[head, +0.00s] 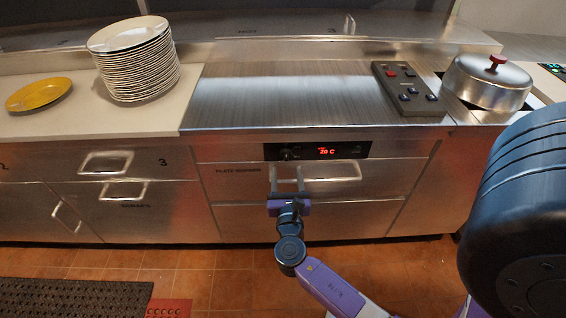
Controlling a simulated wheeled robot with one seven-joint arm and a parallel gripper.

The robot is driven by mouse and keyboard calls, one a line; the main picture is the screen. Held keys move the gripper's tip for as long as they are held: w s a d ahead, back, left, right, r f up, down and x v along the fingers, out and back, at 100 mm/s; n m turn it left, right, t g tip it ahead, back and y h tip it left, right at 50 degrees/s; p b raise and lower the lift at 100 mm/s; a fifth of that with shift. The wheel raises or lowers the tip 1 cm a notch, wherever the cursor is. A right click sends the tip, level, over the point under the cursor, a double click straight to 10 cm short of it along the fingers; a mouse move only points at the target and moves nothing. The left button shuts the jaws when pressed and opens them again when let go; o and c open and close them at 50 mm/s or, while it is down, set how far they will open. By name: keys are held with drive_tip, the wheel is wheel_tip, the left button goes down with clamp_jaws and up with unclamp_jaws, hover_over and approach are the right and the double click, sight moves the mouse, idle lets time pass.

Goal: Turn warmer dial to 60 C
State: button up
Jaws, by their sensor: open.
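The warmer's black control panel (317,151) is set in the front of the steel counter, above the drawer marked as plate warmers. The small dark dial (287,154) is at the panel's left end, and its pointer is too small to read. The red display (327,152) seems to read 20 C, though the first digit is blurred. My gripper (287,170) is open, its two fingers spread just below the dial in the picture. I cannot tell whether they touch the counter front. Nothing shows between the fingers.
Handled drawers (334,172) lie below the panel. A plate stack (136,60) and a yellow plate (39,94) stand on the left counter. A button box (408,88) and a lidded steel pan (487,82) are at the right. A dark mat (75,298) lies on the tiled floor.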

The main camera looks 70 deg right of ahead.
sight(286, 159)
drive_tip(key=x, duration=0.5)
drive_tip(key=shift+w+d, duration=0.1)
drive_tip(key=shift+d, duration=0.25)
drive_tip(key=shift+c, duration=0.4)
clamp_jaws()
